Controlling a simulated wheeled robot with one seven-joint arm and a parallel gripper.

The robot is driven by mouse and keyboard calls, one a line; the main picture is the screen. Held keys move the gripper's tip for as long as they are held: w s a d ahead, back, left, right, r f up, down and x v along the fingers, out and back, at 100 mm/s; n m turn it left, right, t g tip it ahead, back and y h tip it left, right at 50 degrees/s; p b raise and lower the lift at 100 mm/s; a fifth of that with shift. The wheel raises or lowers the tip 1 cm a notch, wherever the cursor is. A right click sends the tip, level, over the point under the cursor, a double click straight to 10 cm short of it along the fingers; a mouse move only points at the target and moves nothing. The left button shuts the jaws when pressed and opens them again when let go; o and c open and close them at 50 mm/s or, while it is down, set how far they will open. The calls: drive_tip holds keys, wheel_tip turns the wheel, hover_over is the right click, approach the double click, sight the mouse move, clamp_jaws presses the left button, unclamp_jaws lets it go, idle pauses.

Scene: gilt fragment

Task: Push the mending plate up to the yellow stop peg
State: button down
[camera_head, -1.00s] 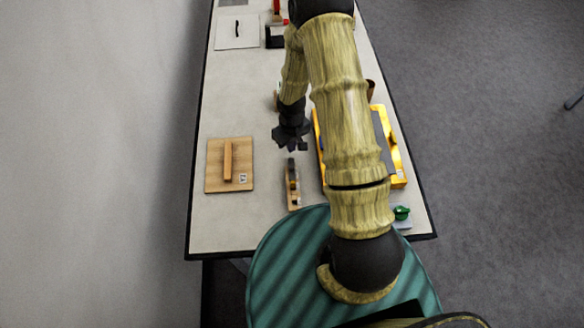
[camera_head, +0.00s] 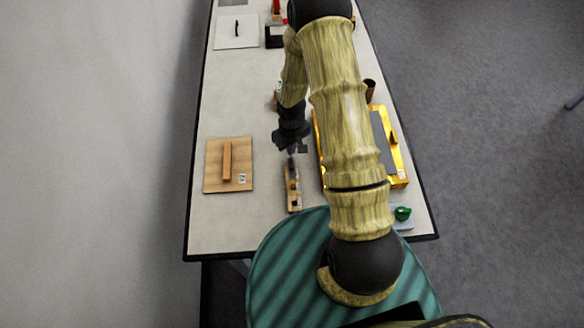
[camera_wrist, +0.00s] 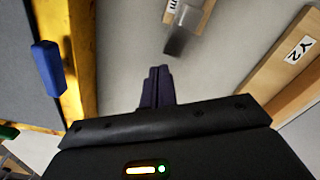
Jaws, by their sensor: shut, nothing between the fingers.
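A narrow wooden strip (camera_head: 293,197) lies on the table below my gripper in the head view. A grey metal piece, which looks like the mending plate (camera_wrist: 181,38), sits at the near end of the wooden strip (camera_wrist: 198,7) in the wrist view. My gripper (camera_wrist: 155,72) is shut and empty. Its fingertips point toward the plate's end, with a gap between them in the wrist picture. In the head view my gripper (camera_head: 292,147) is just above the strip's far end and partly covers the plate. I cannot surely make out the yellow stop peg.
A wooden board with a raised bar (camera_head: 212,175) lies to the left. A yellow case with a grey panel (camera_head: 401,172) is close on the right, partly behind my arm. A green object (camera_head: 402,213) is near the right front corner. Bare table lies between board and strip.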

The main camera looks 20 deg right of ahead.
sight(292, 159)
drive_tip(key=shift+f+b, duration=0.5)
drive_tip(key=shift+f, duration=0.15)
drive_tip(key=shift+r, duration=0.1)
idle(0.4)
drive_tip(key=shift+s+a+b, duration=0.2)
drive_tip(key=shift+s+b, duration=0.05)
drive_tip(key=shift+s, duration=0.45)
drive_tip(key=shift+s+a+b, duration=0.15)
drive_tip(key=shift+s+b, duration=0.05)
drive_tip(key=shift+s, duration=0.5)
idle(0.4)
drive_tip(key=shift+w+d, duration=0.1)
drive_tip(key=shift+w, duration=0.3)
idle(0.3)
wheel_tip(292, 159, up, 9)
drive_tip(key=p, duration=0.7)
idle(0.7)
